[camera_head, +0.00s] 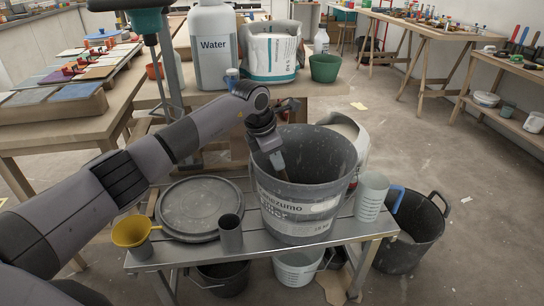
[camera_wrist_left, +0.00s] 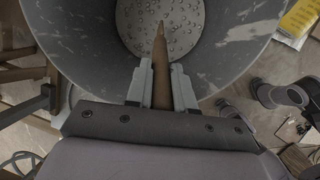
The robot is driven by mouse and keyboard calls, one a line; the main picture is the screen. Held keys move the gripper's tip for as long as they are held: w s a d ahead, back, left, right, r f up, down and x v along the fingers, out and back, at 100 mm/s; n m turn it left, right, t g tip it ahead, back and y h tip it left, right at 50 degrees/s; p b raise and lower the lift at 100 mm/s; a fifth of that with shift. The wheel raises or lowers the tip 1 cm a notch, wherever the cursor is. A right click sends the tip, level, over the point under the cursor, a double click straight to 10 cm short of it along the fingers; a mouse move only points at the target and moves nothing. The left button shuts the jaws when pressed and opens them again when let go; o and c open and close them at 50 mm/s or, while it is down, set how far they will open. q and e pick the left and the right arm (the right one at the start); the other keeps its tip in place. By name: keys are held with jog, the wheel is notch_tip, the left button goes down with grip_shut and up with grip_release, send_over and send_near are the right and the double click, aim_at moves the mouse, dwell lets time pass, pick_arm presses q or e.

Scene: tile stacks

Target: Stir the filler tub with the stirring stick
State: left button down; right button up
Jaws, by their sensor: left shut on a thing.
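The filler tub (camera_head: 302,212) is a large dark grey bucket with a white label, standing on the low metal bench. My left gripper (camera_head: 272,148) is over the left part of its mouth, shut on the brown wooden stirring stick (camera_head: 283,172). The stick's lower end is inside the tub. In the left wrist view the stick (camera_wrist_left: 161,58) lies between the two pale fingers and points into the tub (camera_wrist_left: 70,35). There the round, pale speckled bottom or contents (camera_wrist_left: 185,20) show beyond the tip. I cannot tell whether the tip touches them. My right gripper is out of view.
On the bench (camera_head: 375,226) are a round grey lid (camera_head: 200,208), a yellow funnel (camera_head: 131,230), a dark cup (camera_head: 230,235) and a light grey jug (camera_head: 371,197). A dark bucket (camera_head: 412,240) stands right of it. The Water container (camera_head: 213,50) is behind.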

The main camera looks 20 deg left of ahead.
aim_at(281, 173)
pick_arm(q)
jog(key=b+x, duration=0.3)
jog(key=x, duration=0.1)
jog(key=shift+f, duration=0.3)
jog(key=shift+w+d+f+b, duration=0.15)
jog(key=shift+w+f+b, duration=0.1)
jog(key=shift+f+b, duration=0.35)
jog(key=shift+w+f, duration=0.15)
jog(key=shift+f, duration=0.15)
